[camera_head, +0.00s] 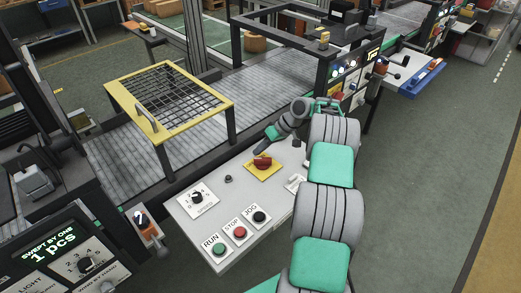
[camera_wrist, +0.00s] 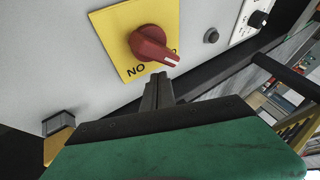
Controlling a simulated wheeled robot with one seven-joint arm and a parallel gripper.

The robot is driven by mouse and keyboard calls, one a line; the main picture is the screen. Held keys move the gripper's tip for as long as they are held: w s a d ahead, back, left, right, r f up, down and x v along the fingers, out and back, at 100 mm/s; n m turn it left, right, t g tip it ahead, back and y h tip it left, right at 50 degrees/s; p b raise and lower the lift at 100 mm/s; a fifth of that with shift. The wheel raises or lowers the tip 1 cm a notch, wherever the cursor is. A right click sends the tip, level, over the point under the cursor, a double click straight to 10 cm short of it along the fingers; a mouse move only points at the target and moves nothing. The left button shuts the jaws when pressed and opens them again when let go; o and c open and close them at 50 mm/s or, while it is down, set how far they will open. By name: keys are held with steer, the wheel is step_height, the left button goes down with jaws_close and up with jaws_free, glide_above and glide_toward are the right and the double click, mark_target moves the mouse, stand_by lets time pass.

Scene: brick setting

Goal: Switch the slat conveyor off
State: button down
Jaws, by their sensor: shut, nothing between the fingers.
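The slat conveyor (camera_head: 118,160) is a grey slatted band running behind a light grey control panel (camera_head: 215,205). On the panel a red rotary switch (camera_head: 263,162) sits on a yellow plate (camera_head: 252,175). In the wrist view the red switch (camera_wrist: 150,43) has a white mark on its handle, pointing right and slightly down. Letters beside it read "NO" in this view; others are partly hidden by the handle. My gripper (camera_head: 260,150) is shut and empty. In the wrist view its fingertips (camera_wrist: 159,77) are just below the handle; I cannot tell whether they touch.
The panel also has a green RUN button (camera_head: 219,249), a red STOP button (camera_head: 240,232), a black JOG button (camera_head: 260,216) and a numbered dial (camera_head: 196,197). A yellow-framed mesh guard (camera_head: 170,98) stands over the conveyor. Clear floor (camera_head: 420,190) lies right.

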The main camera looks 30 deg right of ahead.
stand_by(0.5)
steer(key=v, duration=0.7)
steer(key=shift+d+r, duration=0.2)
steer(key=shift+r, duration=0.1)
steer(key=shift+s, duration=0.1)
steer(key=s+a+r+m+h, duration=0.1)
steer(key=s+a+r+h, duration=0.15)
steer(key=a+r, duration=1.25)
steer(key=s+a+m+h, duration=0.1)
steer(key=s+a+h, duration=0.2)
steer(key=s+a, duration=0.8)
steer(key=s+d+f+m, duration=0.1)
steer(key=s+f, duration=0.2)
steer(key=s, duration=0.8)
steer(key=shift+d+f+h, duration=0.25)
steer(key=shift+h, duration=0.2)
